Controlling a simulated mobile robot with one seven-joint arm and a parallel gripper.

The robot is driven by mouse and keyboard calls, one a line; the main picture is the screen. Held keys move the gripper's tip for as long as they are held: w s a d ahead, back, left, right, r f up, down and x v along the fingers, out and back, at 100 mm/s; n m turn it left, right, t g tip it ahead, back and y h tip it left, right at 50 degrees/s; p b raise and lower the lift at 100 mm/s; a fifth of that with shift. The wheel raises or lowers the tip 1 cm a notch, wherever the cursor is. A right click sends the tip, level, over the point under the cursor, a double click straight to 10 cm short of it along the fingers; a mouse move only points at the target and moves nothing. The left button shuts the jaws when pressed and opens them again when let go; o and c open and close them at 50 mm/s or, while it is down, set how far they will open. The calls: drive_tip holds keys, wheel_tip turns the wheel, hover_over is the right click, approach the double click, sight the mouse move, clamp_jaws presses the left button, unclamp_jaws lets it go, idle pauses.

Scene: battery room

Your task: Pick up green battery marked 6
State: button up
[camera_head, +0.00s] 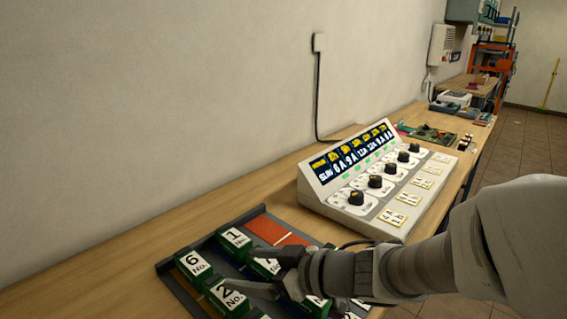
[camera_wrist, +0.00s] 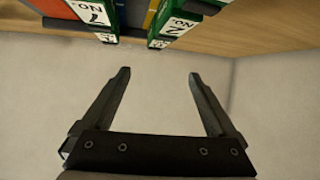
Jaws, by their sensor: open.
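The green battery marked 6 (camera_head: 194,264) stands in the left corner of a dark tray (camera_head: 176,283) on the bench, its white label facing up. My gripper (camera_head: 240,268) is open and empty, to the right of battery 6 and apart from it, over neighbouring batteries. In the wrist view, the open fingers (camera_wrist: 158,73) have plain wall between them. Two green labelled batteries show upside down at the top of that view, one marked 2 (camera_wrist: 178,25); I cannot make out battery 6 there.
Battery 1 (camera_head: 235,238) stands behind battery 6 and battery 2 (camera_head: 226,296) in front. Another battery (camera_head: 266,266) is partly hidden by my gripper. A red slot (camera_head: 265,229) is empty. A charger console (camera_head: 348,205) stands right of the tray; the wall (camera_head: 130,130) borders the bench.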

drive_tip(key=shift+p+x, duration=2.05)
drive_tip(key=shift+p, duration=0.25)
drive_tip(key=b, duration=0.2)
approach(192, 260)
drive_tip(key=shift+w+a+f, duration=0.1)
drive_tip(key=shift+a+f, duration=0.55)
drive_tip(key=shift+a, duration=0.15)
drive_tip(key=shift+w+b+x, duration=0.2)
drive_tip(key=shift+b+x, duration=0.6)
drive_tip(key=shift+x, duration=2.05)
drive_tip(key=shift+d+r, duration=0.1)
clamp_jaws()
drive_tip(key=shift+r, duration=0.1)
